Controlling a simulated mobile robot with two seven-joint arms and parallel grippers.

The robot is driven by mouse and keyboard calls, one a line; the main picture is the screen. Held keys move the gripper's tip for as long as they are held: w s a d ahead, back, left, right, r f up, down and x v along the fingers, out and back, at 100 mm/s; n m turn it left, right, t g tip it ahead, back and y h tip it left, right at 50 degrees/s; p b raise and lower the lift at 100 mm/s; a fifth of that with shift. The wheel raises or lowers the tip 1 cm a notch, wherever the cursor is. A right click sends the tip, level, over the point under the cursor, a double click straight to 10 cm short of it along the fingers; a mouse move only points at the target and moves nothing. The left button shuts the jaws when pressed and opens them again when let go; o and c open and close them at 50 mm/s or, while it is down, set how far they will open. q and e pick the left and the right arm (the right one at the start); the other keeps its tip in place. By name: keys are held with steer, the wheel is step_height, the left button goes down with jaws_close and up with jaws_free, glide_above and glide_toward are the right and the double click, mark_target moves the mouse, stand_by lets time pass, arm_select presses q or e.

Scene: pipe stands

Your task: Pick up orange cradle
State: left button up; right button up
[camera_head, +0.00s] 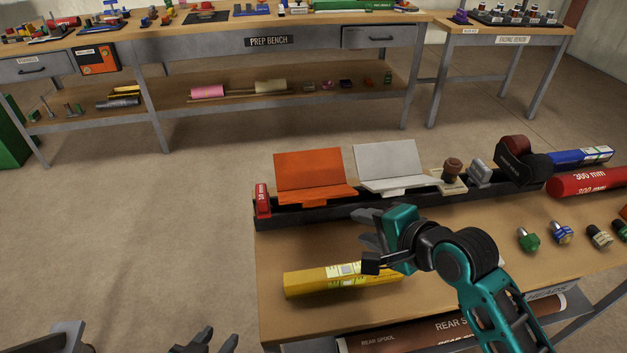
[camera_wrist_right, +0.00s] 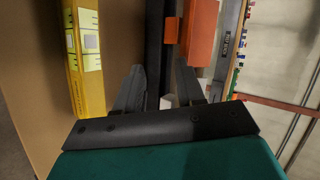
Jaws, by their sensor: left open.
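The orange cradle (camera_head: 315,172) sits on the black rail (camera_head: 335,212) at its left part, its tall back plate leaning away and a lower lip in front. My right gripper (camera_head: 368,230) is in front of the rail, right of the orange cradle and apart from it. In the right wrist view its two fingers (camera_wrist_right: 160,85) are spread with nothing between them, and the orange cradle (camera_wrist_right: 200,35) is beyond them. My left gripper (camera_head: 212,341) is low at the bottom edge, left of the table, open and empty.
A grey cradle (camera_head: 388,165) stands right of the orange one on the rail. A red end block (camera_head: 262,200) is at the rail's left end. A yellow pipe (camera_head: 340,277) lies in front. Several coloured fittings (camera_head: 561,233) and a red pipe (camera_head: 590,182) are at right.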

mark_target(320, 193)
steer(key=shift+w+a+f+m+y+b, duration=0.15)
steer(key=shift+w+a+f+m+b, duration=0.35)
steer(key=shift+w+a, duration=1.2)
steer(key=shift+w+a+f+m+y+b, duration=0.1)
steer(key=shift+w+a+f+m, duration=0.2)
steer(key=shift+w+a+f, duration=1.25)
steer(key=shift+w+a+r+m+y+b, duration=0.25)
steer(key=shift+w+a, duration=0.75)
steer(key=shift+w, duration=1.55)
steer(key=shift+c, duration=0.3)
jaws_close()
steer(key=shift+r, duration=0.2)
